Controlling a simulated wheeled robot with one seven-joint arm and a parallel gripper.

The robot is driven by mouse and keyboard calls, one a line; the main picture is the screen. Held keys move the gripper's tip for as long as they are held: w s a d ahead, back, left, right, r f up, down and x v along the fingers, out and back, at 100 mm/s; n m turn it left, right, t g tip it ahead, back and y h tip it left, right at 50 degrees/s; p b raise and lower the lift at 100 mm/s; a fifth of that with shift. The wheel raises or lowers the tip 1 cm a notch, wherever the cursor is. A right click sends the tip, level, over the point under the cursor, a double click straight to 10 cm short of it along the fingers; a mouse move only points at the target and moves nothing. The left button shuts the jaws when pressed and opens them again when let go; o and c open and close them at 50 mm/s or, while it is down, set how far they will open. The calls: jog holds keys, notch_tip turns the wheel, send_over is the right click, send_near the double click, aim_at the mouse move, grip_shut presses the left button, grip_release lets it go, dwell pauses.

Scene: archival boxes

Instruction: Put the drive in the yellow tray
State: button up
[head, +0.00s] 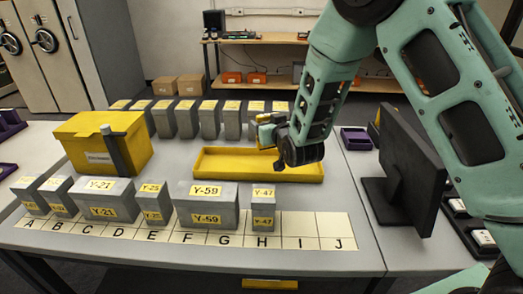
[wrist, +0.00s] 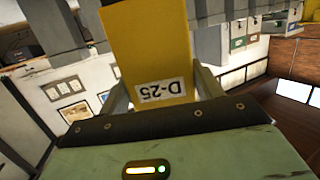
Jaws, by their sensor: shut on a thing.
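The drive (wrist: 150,50) is a yellow block with a white label reading D-25, upside down in the wrist view. My gripper (wrist: 162,92) is shut on it, with a finger on each side. In the head view, a yellow part of the drive (head: 265,134) shows at my gripper, partly hidden by the wrist. The yellow tray (head: 225,171) is a long, shallow tray on the table. My gripper and the drive are over its back side, and my wrist covers part of it. The visible part of the tray floor is bare.
Grey boxes with yellow labels, such as Y-59 (head: 206,212), stand along a lettered strip (head: 300,232) in front. More grey boxes (head: 187,121) stand behind. A yellow lidded box (head: 90,150) is at left. A black monitor (head: 410,165) stands at right, near my arm.

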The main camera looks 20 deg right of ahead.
jog(key=shift+f, duration=3.55)
jog(key=shift+f, duration=0.15)
jog(key=o, duration=1.1)
jog(key=shift+r+p, duration=0.25)
jog(key=shift+p, duration=0.05)
jog(key=b+v, duration=0.1)
jog(key=v, duration=0.6)
jog(key=shift+s, duration=0.25)
